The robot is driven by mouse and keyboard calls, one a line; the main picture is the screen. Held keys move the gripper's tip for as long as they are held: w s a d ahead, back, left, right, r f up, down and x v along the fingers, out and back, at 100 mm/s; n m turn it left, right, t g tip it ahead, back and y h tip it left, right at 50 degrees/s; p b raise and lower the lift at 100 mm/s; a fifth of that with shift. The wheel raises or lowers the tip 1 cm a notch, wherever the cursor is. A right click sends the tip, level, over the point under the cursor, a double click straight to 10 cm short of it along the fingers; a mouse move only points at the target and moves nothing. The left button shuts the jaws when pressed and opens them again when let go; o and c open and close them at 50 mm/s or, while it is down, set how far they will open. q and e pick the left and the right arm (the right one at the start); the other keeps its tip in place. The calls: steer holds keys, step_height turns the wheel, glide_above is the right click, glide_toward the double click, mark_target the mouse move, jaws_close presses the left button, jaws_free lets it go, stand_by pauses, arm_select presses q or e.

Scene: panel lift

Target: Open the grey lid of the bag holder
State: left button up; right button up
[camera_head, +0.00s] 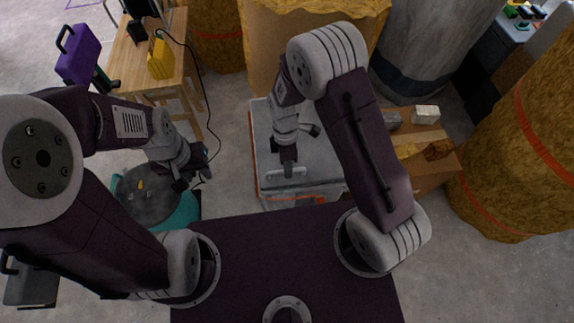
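The grey lid (315,170) is a flat panel with a raised grey handle near its front edge. It appears to lie flat on the bag holder (305,199), a box with orange edging in the middle of the camera_head view. My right gripper (288,168) points down right at the handle and hides part of it. I cannot tell whether its fingers are closed around the handle. My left gripper (187,183) is left of the box, apart from the lid, over a teal container; its fingers are too small and dark to judge.
The teal container (186,216) with a dark grey round top stands at left. A wooden table (130,68) with a yellow case (160,60) is behind it. Large yellow-brown bales (520,150) stand behind and at right. A wooden crate (432,166) with blocks sits right of the box.

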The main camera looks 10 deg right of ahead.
steer(key=shift+f, duration=0.4)
jaws_close()
stand_by(1.2)
